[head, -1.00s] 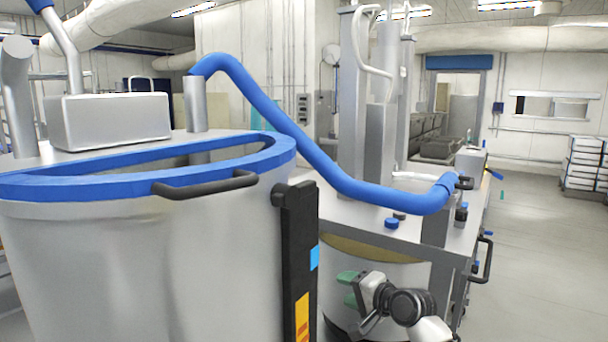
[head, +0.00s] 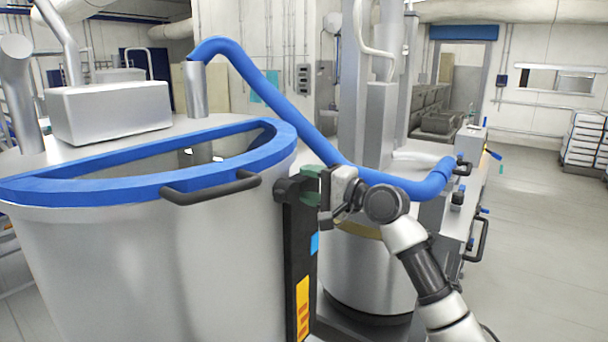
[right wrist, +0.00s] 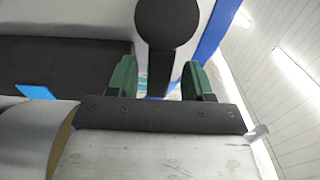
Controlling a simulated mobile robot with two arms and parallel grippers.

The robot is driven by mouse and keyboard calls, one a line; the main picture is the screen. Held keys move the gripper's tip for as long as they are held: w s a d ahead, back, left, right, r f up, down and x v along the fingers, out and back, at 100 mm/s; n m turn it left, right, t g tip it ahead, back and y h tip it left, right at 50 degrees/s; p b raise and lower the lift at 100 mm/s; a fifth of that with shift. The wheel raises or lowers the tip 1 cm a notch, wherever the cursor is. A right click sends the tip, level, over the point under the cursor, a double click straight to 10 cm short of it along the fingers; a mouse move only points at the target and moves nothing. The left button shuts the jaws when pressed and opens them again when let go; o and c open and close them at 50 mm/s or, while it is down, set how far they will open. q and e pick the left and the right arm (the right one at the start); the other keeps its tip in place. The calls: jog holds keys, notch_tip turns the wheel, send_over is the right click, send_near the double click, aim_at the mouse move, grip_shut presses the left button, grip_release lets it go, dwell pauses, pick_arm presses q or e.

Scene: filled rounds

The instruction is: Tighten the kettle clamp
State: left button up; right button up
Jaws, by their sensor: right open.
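The kettle (head: 150,260) is a large metal vessel with a blue rim, filling the left of the head view. The clamp (head: 286,188) is a dark knob at the top of a black upright strip on the kettle's right side. My right gripper (head: 311,184) is open, its green fingers pointing left at the clamp. In the right wrist view, the round black clamp knob (right wrist: 167,22) lies ahead of the open right gripper (right wrist: 157,64), with its stem showing between the fingers. I cannot tell if they touch. My left gripper is not in view.
A blue hose (head: 310,130) arches from the kettle lid down to the machine at right, passing close behind my right gripper. A black handle (head: 212,188) sticks out from the kettle rim. A metal drum (head: 365,275) stands behind my right arm. Open floor (head: 540,250) lies at right.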

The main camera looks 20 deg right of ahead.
jog(key=shift+x, duration=0.85)
jog(key=shift+c, duration=0.5)
grip_shut()
